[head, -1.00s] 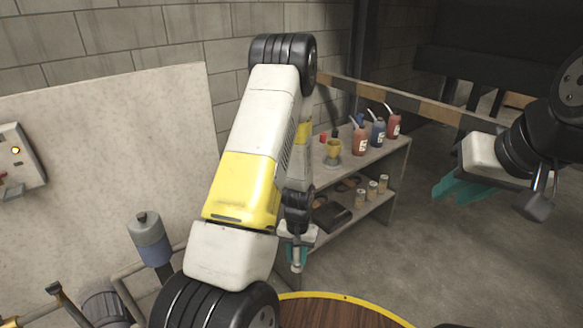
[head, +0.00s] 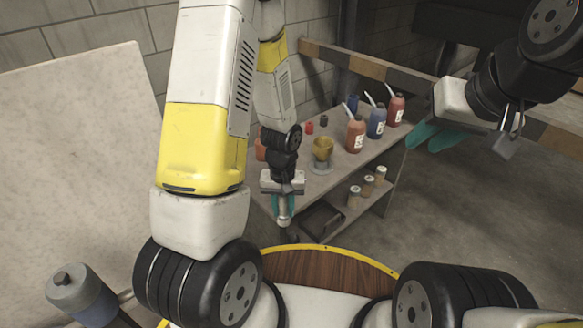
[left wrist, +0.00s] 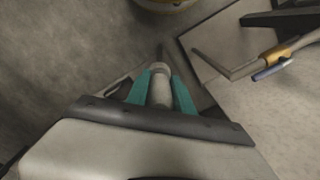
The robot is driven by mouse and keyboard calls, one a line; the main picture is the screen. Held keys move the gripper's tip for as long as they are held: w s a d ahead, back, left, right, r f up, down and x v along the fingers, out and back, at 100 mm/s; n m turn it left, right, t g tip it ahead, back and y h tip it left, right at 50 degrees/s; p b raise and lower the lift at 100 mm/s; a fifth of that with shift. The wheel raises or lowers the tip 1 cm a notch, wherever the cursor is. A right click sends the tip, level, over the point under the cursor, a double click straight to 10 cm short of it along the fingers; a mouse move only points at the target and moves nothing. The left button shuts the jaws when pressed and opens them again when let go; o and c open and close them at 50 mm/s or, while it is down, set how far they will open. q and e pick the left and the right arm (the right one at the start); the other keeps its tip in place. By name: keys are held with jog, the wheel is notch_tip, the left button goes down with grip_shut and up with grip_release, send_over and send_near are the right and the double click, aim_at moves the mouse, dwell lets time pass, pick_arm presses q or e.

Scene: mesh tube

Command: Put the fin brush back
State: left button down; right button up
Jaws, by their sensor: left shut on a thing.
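My left gripper (head: 283,205) hangs in front of the left end of the shelf unit. Its teal fingers are shut on a slim pale grey handle, which I take to be the fin brush (left wrist: 161,88). In the left wrist view the handle stands between both fingers, with a thin dark end beyond them. In the head view a dark end (head: 288,236) shows below the fingers; bristles cannot be made out.
The grey shelf unit (head: 375,157) holds red and blue bottles (head: 376,122), a yellowish cup (head: 322,150) on top, and small jars (head: 368,187) and a dark tray (head: 322,221) below. A bent rod (left wrist: 235,72) lies right of the held handle. Floor (head: 480,215) at right is clear.

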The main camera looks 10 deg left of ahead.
pick_arm(q)
jog(key=shift+w+a+f, duration=0.65)
jog(key=shift+w+f, duration=0.15)
jog(key=shift+w, duration=1.55)
jog(key=shift+w+a+f, duration=0.6)
jog(key=shift+w+f, duration=0.25)
jog(key=shift+w, duration=1.45)
jog(key=shift+w+a+f, duration=0.65)
jog(key=shift+w+f, duration=0.15)
jog(key=shift+w, duration=1.55)
jog(key=shift+f, duration=0.1)
jog(key=c, duration=1.1)
grip_release()
